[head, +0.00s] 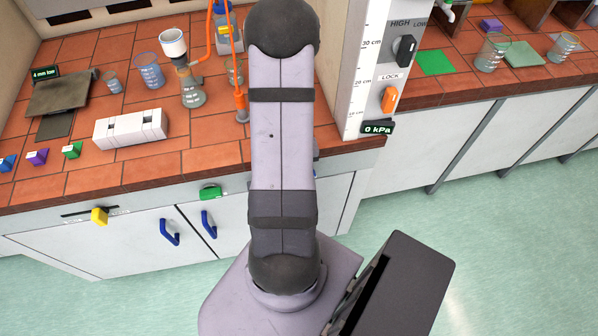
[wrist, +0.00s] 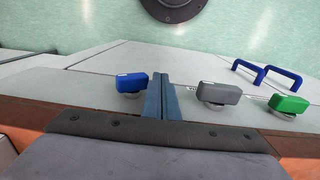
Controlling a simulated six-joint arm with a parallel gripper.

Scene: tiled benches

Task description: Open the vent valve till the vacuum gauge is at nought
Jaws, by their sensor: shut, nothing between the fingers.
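A small dark display (head: 377,127) reads 0 kPa at the foot of the white panel, right of my arm in the head view. In the wrist view, a blue knob (wrist: 132,82), a grey knob (wrist: 219,92) and a green knob (wrist: 289,104) sit along the bench front. The green knob also shows in the head view (head: 210,192). Their labels are too small to read, so I cannot tell which is the vent valve. My gripper (wrist: 160,84) is shut and empty, between the blue and grey knobs, close beside the blue one. My arm hides it in the head view.
A flask (head: 188,90) with a white funnel, an orange hose (head: 240,85) and beakers stand on the tiled bench. The white panel (head: 362,65) carries a black HIGH/LOW knob (head: 404,49) and an orange LOCK knob (head: 389,99). Blue door handles (head: 169,232) and a yellow knob (head: 99,216) stick out in front.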

